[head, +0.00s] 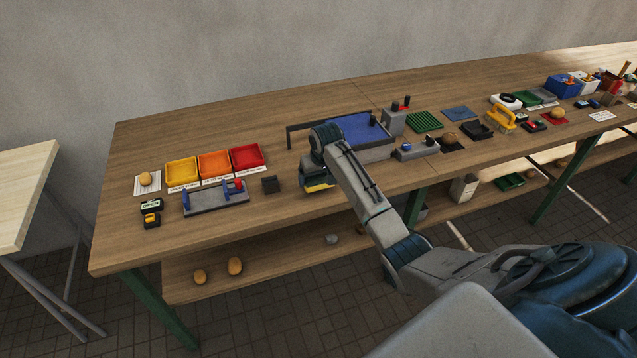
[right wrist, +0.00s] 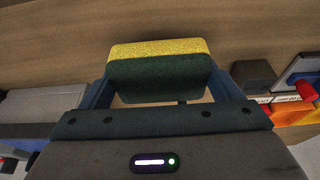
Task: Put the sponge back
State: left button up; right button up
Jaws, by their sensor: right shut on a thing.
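My right gripper (head: 319,181) is over the front part of the long wooden table (head: 255,220). It is shut on the sponge (right wrist: 158,75), which has a yellow layer and a dark green layer. In the right wrist view the gripper (right wrist: 162,88) has one finger at each end of the sponge. In the head view a thin yellow strip of the sponge (head: 318,188) shows under the gripper. I cannot tell whether the sponge touches the table. My left gripper is not in view.
A small dark block (head: 270,184) stands just left of the gripper. Yellow (head: 182,184), orange (head: 215,176) and red (head: 248,170) trays are farther left. A grey fixture with a blue top (head: 355,128) stands behind my arm. The table's left back is clear.

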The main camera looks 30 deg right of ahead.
aim_at(319, 185)
jog(key=shift+f+p, duration=0.3)
jog(key=shift+f, duration=0.1)
notch_tip(319, 185, down, 2)
jog(key=shift+s+p, duration=0.1)
jog(key=shift+p, duration=0.4)
jog(key=shift+f, duration=0.3)
jog(key=shift+f, duration=0.15)
jog(key=o, duration=0.7)
jog(key=b+v, duration=0.2)
jog(key=v, duration=1)
